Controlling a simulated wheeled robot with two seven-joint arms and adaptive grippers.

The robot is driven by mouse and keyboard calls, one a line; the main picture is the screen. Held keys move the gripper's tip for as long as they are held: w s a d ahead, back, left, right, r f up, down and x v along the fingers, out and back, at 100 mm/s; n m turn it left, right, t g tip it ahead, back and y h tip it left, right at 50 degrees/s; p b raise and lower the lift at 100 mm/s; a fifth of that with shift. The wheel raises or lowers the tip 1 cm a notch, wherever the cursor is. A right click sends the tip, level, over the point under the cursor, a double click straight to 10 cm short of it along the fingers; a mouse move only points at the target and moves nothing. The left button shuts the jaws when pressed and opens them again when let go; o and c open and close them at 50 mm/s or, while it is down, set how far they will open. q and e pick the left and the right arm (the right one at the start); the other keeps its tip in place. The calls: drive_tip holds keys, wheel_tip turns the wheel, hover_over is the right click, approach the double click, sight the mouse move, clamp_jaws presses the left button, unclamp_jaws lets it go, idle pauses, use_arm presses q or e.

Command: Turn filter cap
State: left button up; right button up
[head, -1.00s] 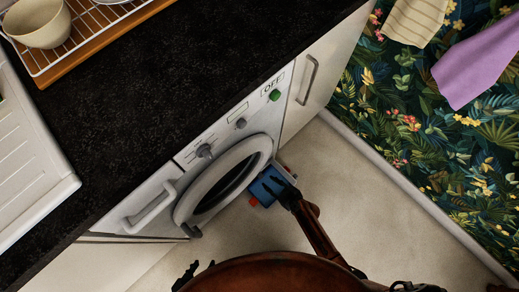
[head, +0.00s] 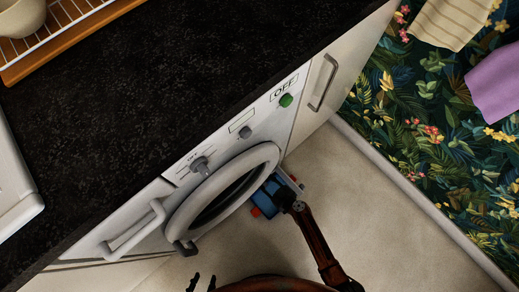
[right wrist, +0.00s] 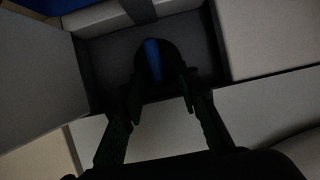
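The filter cap (right wrist: 154,62) shows in the right wrist view as a dark round knob with an upright blue ridge. It sits in a dark recess (right wrist: 105,65) with pale panels around it. My right gripper (right wrist: 162,92) has its fingers apart, in front of the cap's lower part; I cannot tell whether they touch it. In the head view my right arm reaches the washing machine's (head: 212,165) lower right, where the cap is hidden. My left gripper (head: 201,283) is at the bottom edge of the head view, its tips apart and empty.
The washing machine's round door (head: 262,158) appears shut. A blue box-like thing with red parts (head: 266,196) is by its lower right, beside my right arm. The black worktop (head: 150,90) overhangs above. The pale floor (head: 390,230) is clear to the right.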

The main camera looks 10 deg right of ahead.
drive_tip(key=shift+w+a+f, duration=0.1)
drive_tip(key=shift+w, duration=0.1)
drive_tip(key=shift+c, duration=0.7)
clamp_jaws()
